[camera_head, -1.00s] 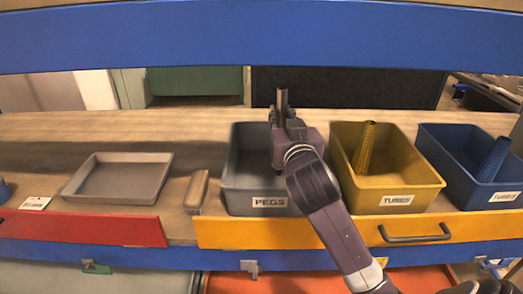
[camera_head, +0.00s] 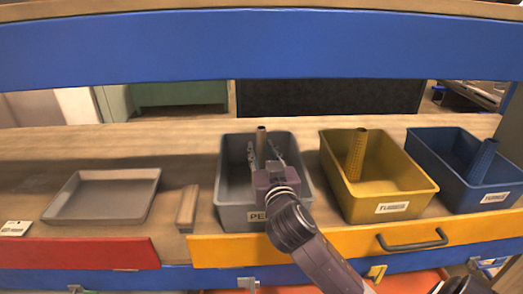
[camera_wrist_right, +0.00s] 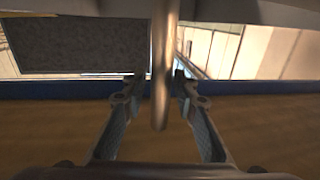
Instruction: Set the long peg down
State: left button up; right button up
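The long peg (camera_head: 262,138) is a slim metal rod, upright in the grey bin labelled PEGS (camera_head: 228,217). Its top rises between the fingers of my right gripper (camera_head: 264,152); its lower part is hidden behind the gripper. The right fingers are spread, one on each side of the peg, with gaps visible. In the right wrist view, the peg (camera_wrist_right: 162,70) also stands between the two fingers (camera_wrist_right: 160,88). Whether its foot rests on the bin floor is hidden. My left gripper is not in view.
An olive tubes bin (camera_head: 424,195) and a blue tubes bin (camera_head: 450,134) stand to the right, each with a tube. Left are a small block (camera_head: 187,206) and an empty shallow tray (camera_head: 62,217). A blue beam (camera_head: 260,50) spans above.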

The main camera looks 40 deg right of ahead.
jog(key=shift+o, duration=0.3)
jog(key=shift+s, duration=0.1)
jog(key=shift+s+a+f, duration=0.1)
jog(key=shift+s+a, duration=0.05)
jog(key=b+v, duration=0.2)
jog(key=v, duration=0.2)
jog(key=shift+s+a+f, duration=0.1)
jog(key=shift+s+f, duration=0.05)
jog(key=shift+s, duration=0.2)
pick_arm(q)
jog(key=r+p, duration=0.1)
jog(key=p, duration=0.1)
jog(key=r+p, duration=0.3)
jog(key=p, duration=0.1)
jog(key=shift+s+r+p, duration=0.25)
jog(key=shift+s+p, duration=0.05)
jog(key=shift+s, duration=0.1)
pick_arm(e)
jog(key=v, duration=0.6)
jog(key=shift+s+r, duration=0.3)
jog(key=shift+s, duration=0.1)
jog(key=shift+a, duration=0.15)
